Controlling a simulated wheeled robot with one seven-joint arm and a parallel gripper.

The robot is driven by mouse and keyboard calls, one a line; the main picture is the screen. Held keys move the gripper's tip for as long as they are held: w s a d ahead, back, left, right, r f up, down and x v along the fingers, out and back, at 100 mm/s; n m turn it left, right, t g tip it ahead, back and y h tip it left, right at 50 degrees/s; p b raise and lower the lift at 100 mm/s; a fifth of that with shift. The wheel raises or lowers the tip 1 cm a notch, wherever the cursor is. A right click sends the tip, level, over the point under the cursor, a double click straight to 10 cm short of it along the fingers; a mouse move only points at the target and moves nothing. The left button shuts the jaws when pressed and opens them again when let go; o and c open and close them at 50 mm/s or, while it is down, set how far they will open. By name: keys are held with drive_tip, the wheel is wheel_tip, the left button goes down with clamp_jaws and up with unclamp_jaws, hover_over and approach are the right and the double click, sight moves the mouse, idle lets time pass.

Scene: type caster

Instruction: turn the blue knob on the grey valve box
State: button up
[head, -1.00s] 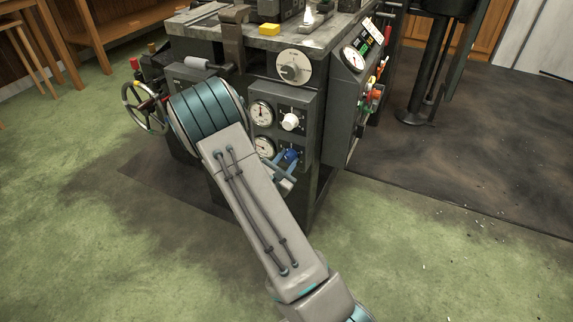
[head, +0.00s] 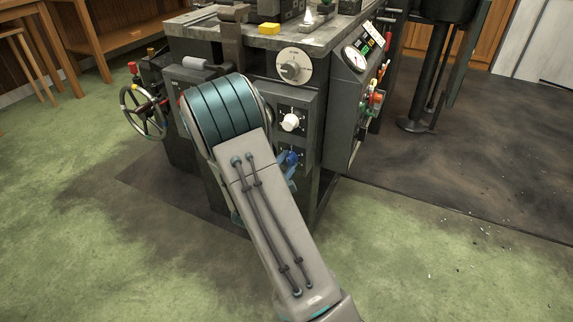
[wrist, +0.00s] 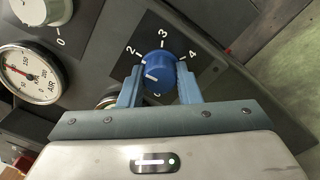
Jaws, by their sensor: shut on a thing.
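The blue knob (wrist: 160,68) is on the dark front panel of the grey valve box (head: 309,115), low down. In the wrist view its white mark points to the lower left, and the numbers 2, 3 and 4 show around its upper side. My gripper (wrist: 159,82) has a blue finger on each side of the knob and is shut on it. In the head view the knob (head: 291,157) shows just right of my arm, which hides most of my gripper and part of the panel.
An air gauge (wrist: 33,75) is beside the white knob. A handwheel (head: 147,112) stands out at the left. The floor in front is clear.

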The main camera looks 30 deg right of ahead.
drive_tip(key=shift+f, duration=0.15)
drive_tip(key=o, duration=1)
drive_tip(key=shift+c, duration=0.2)
drive_tip(key=shift+s+a, duration=0.1)
drive_tip(key=p+v, duration=0.2)
drive_tip(key=v, duration=1.1)
drive_tip(key=shift+s+a+p, duration=0.2)
drive_tip(key=shift+a+p, duration=0.05)
drive_tip(key=shift+p, duration=0.15)
